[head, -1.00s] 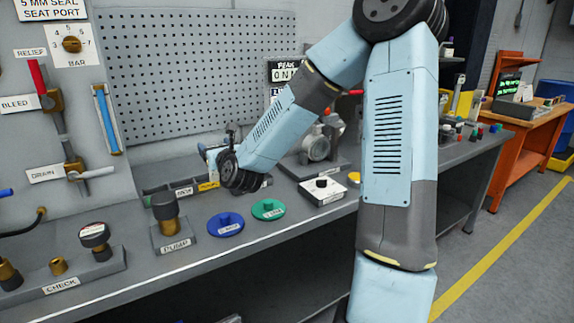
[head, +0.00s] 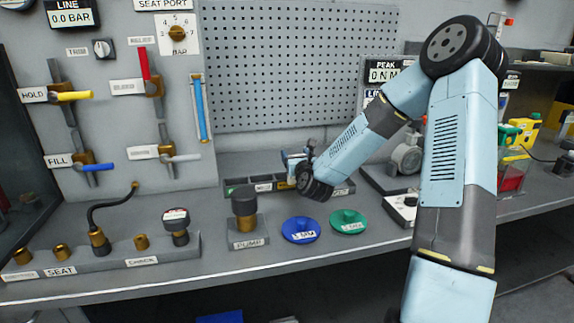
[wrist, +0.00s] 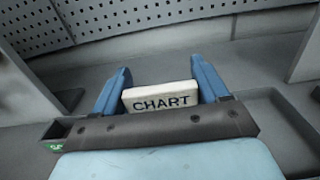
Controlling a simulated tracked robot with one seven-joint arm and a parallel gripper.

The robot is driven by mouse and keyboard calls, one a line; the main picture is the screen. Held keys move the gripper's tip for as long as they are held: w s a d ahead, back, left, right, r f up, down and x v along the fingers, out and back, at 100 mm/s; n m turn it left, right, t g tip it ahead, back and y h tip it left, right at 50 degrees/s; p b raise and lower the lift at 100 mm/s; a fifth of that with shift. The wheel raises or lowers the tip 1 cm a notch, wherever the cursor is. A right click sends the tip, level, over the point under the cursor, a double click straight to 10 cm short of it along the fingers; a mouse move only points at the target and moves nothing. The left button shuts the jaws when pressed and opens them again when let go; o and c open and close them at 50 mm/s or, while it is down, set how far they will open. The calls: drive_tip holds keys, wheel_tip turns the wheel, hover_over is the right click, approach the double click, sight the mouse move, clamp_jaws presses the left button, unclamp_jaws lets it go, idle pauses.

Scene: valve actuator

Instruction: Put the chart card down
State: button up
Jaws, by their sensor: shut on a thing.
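The chart card, a pale block marked CHART (wrist: 160,98), sits between the two blue fingers of my gripper (wrist: 161,88) in the wrist view. My gripper is shut on it. In the head view my gripper (head: 292,160) is above the back of the bench, over a dark divided tray (head: 235,186), and mostly hidden behind my own wrist. I cannot make out the card clearly there. In the wrist view grey bench surface lies beyond the card. I cannot tell whether the card touches anything below.
A grey pegboard (head: 300,60) stands behind the bench. A valve panel (head: 125,100) is at left. Bare bench (head: 150,271) runs along the front edge.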

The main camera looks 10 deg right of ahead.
drive_tip(key=f, duration=0.1)
drive_tip(key=w+f, duration=0.1)
drive_tip(key=f, duration=0.1)
drive_tip(key=shift+f, duration=0.3)
drive_tip(key=shift+a+f, duration=0.1)
drive_tip(key=shift+f, duration=0.25)
drive_tip(key=shift+a, duration=0.25)
drive_tip(key=o, duration=1)
drive_tip(key=shift+d, duration=0.1)
drive_tip(key=shift+o, duration=0.2)
